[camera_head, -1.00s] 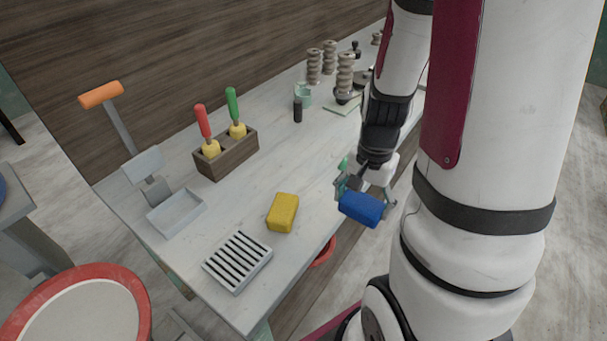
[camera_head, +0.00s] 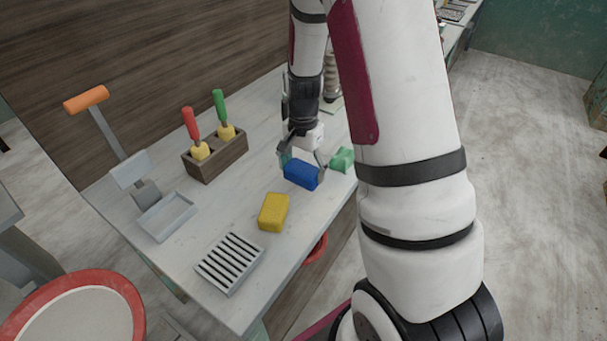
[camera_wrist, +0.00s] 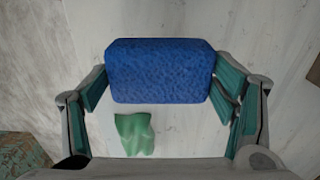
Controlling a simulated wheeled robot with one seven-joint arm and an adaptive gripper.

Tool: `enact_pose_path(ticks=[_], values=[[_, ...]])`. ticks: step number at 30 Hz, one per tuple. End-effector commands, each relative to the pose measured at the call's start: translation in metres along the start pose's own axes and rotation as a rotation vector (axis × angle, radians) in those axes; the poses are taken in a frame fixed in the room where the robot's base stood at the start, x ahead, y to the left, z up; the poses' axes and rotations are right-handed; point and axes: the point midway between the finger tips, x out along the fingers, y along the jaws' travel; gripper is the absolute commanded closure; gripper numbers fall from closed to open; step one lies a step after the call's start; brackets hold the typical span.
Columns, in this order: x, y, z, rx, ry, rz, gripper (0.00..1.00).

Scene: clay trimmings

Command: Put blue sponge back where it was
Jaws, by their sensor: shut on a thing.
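The blue sponge (camera_head: 301,175) is between the fingers of my gripper (camera_head: 304,162), over the right part of the pale workbench (camera_head: 190,240). In the wrist view the sponge (camera_wrist: 160,70) spans the gap between the two fingers (camera_wrist: 162,88), which are shut on its ends. I cannot tell whether its underside touches the bench. A yellow sponge (camera_head: 273,212) lies on the bench, nearer and a little left of the blue one. A green crumpled piece (camera_head: 342,159) lies just right of the blue sponge; it also shows in the wrist view (camera_wrist: 134,134).
A slatted rack (camera_head: 230,263) lies at the bench's near end. A wooden holder (camera_head: 215,160) with a red-handled and a green-handled tool stands at the back. A grey scale-like device with a tray (camera_head: 168,216) is at left. A red-rimmed round stand (camera_head: 130,300) is in front.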

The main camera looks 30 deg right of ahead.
Motion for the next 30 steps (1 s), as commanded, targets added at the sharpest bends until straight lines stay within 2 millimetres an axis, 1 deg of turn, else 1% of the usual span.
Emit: enact_pose_path(ticks=[1,3,6,13,17,18,20,30], values=[[0.008,0.002,0.001,0.002,-0.004,0.005,0.44],[0.018,0.002,0.001,0.002,-0.003,0.004,0.44],[0.026,0.001,0.001,0.001,-0.002,0.002,0.44],[0.027,0.001,0.0,0.0,-0.001,0.001,0.44],[0.03,0.001,0.0,0.001,-0.001,0.001,0.44],[0.03,0.001,0.0,0.001,-0.001,0.001,0.15],[0.03,0.001,0.0,0.001,-0.001,0.001,0.02],[0.029,0.001,0.0,0.0,-0.001,0.001,0.02]])
